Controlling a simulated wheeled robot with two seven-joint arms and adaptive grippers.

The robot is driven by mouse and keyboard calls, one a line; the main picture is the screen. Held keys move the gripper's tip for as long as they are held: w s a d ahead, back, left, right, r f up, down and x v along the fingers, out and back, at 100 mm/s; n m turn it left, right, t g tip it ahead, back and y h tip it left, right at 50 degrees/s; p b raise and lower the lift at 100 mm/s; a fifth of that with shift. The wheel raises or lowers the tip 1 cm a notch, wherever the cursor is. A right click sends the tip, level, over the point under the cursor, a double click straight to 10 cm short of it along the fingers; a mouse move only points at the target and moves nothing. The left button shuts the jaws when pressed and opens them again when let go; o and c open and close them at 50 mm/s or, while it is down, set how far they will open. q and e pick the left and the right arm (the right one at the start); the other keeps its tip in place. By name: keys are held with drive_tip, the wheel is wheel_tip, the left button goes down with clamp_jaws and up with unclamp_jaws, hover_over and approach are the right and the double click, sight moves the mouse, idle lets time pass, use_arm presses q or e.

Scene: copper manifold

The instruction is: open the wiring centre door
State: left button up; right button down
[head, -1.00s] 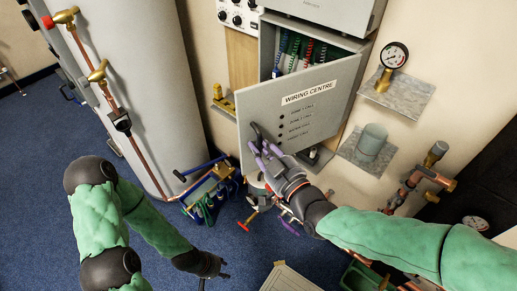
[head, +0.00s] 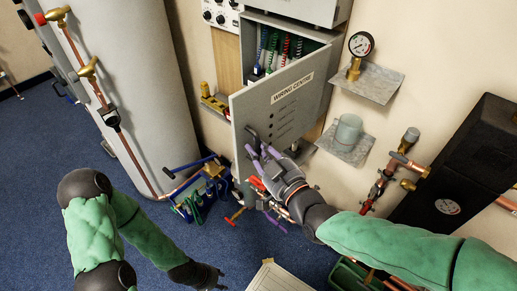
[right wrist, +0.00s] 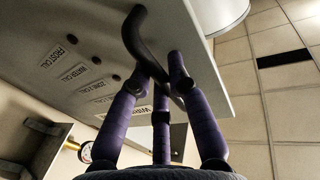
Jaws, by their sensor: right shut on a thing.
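The grey wiring centre door (head: 285,115), labelled WIRING CENTRE, stands partly open on the wall box (head: 325,42), with its left edge swung out from the box. Coloured coiled wires (head: 275,48) show inside above it. My right gripper (head: 256,150) is shut on the black door handle (head: 250,131) near the door's lower left edge. In the right wrist view the purple fingers (right wrist: 160,85) close around the curved black handle (right wrist: 136,35). My left gripper (head: 215,275) hangs low over the blue carpet, away from the door; its jaws are too dark to read.
A tall pale cylinder (head: 135,75) with copper pipes stands left. A pressure gauge (head: 360,44) and a shelf with a grey cup (head: 347,130) are on the wall at right. Tools (head: 200,195) crowd below the door. Carpet is free at lower left.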

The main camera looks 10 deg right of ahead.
drive_tip(key=c, duration=1.2)
unclamp_jaws()
drive_tip(key=shift+o, duration=0.2)
drive_tip(key=v, duration=1.2)
